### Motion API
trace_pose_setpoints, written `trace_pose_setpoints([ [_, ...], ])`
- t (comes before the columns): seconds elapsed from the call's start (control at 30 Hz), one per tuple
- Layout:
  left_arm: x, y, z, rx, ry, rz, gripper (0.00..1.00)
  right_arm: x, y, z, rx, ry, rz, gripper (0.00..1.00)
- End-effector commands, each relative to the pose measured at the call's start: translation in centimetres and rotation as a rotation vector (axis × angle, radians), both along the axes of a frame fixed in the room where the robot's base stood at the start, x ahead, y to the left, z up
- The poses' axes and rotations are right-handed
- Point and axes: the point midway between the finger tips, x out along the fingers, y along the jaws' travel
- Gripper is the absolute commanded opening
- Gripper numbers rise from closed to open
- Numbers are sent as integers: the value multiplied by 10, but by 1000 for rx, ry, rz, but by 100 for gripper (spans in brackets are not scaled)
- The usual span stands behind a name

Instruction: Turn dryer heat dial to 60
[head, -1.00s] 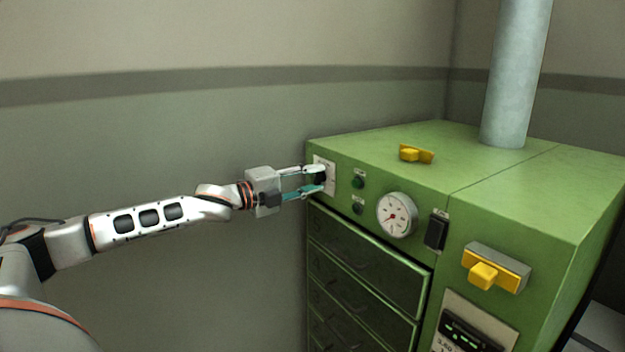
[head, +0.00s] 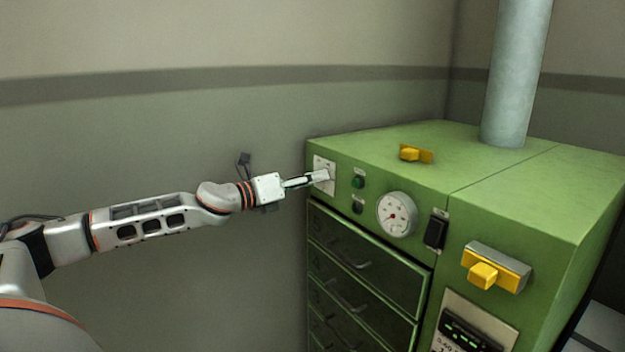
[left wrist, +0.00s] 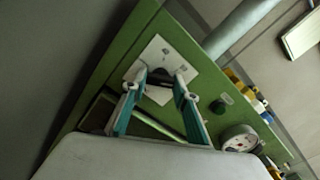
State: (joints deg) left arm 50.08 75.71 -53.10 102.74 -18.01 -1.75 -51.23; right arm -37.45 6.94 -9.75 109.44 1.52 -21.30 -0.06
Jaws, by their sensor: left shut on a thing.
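The green dryer (head: 400,165) stands at the right in the head view. Its heat dial sits on a white plate (head: 319,163) at the front's upper left corner. My left gripper (head: 324,177) is at this plate and hides the dial in the head view. In the left wrist view the dark dial (left wrist: 160,78) lies between the fingertips of my left gripper (left wrist: 161,80), which is shut on it. The white plate (left wrist: 150,54) shows tilted around it there. The dial's pointer and numbers cannot be read. My right gripper is not in view.
Right of the plate are two small dark buttons (head: 358,182), a round white gauge (head: 397,214) and a black switch (head: 436,231). Yellow handles (head: 483,275) stick out at right. Drawers (head: 365,265) lie below. A grey pipe (head: 516,75) rises from the top.

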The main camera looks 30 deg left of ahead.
Motion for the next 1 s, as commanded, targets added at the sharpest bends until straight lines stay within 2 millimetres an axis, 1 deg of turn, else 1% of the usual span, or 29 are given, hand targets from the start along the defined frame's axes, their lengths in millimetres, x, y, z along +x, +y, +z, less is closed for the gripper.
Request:
trace_pose_setpoints([
  [0.2, 0, -1, -2, 182, -73, -2, 7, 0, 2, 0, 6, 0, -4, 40],
  [0.5, 0, 0, -2, 374, -151, -3, 7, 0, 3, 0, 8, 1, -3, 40],
  [0.73, 0, 0, -3, 456, -184, -3, 7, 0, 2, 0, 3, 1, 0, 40],
  [1.0, 0, 0, -3, 488, -197, -3, 7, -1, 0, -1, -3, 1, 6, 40],
])
